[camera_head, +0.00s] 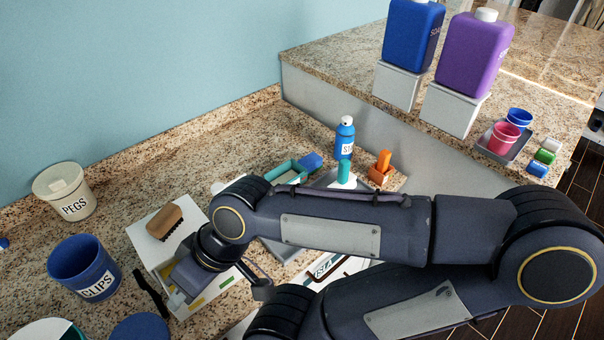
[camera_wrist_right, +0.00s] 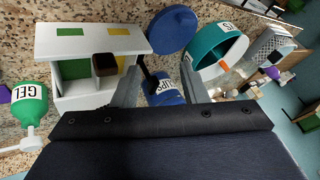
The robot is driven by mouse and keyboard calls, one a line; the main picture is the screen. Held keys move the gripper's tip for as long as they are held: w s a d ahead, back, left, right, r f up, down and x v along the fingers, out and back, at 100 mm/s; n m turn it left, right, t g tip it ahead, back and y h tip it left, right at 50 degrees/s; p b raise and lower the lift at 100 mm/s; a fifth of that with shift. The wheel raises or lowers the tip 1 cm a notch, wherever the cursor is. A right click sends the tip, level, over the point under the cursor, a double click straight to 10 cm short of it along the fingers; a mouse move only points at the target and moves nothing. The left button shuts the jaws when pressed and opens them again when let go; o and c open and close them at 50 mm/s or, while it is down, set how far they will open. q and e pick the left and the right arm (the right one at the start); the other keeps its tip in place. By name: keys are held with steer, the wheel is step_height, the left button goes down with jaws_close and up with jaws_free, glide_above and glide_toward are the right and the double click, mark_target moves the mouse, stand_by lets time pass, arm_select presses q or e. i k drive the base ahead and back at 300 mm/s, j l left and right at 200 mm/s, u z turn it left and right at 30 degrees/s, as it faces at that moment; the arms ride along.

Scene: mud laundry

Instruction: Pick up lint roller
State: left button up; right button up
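My right arm reaches across the counter from the right in the head view, with its gripper over the white organizer box (camera_head: 149,250). The right wrist view shows two grey fingers spread apart (camera_wrist_right: 163,88), with nothing clasped between them. A slim black handle-like piece (camera_wrist_right: 149,76) shows in the gap between the fingers, beside the blue CLIPS bucket (camera_wrist_right: 168,99). The same black piece (camera_head: 150,292) lies by the organizer in the head view. I cannot tell whether it belongs to the lint roller; no lint roller is clearly recognisable. My left gripper is not in view.
A blue CLIPS bucket (camera_head: 86,268) and white PEGS bucket (camera_head: 66,193) stand at the left. A brown brush (camera_head: 164,222) rests on the organizer. A green GEL bottle (camera_wrist_right: 29,105) is left in the wrist view.

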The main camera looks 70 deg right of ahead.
mark_target(345, 179)
steer(key=z, duration=0.5)
steer(key=k+l+z, duration=0.1)
steer(key=z, duration=0.4)
steer(key=l+z, duration=0.1)
steer(key=z, duration=0.4)
steer(key=l+z, duration=0.15)
steer(key=z, duration=0.3)
steer(key=k+l+z, duration=0.1)
steer(key=z, duration=0.4)
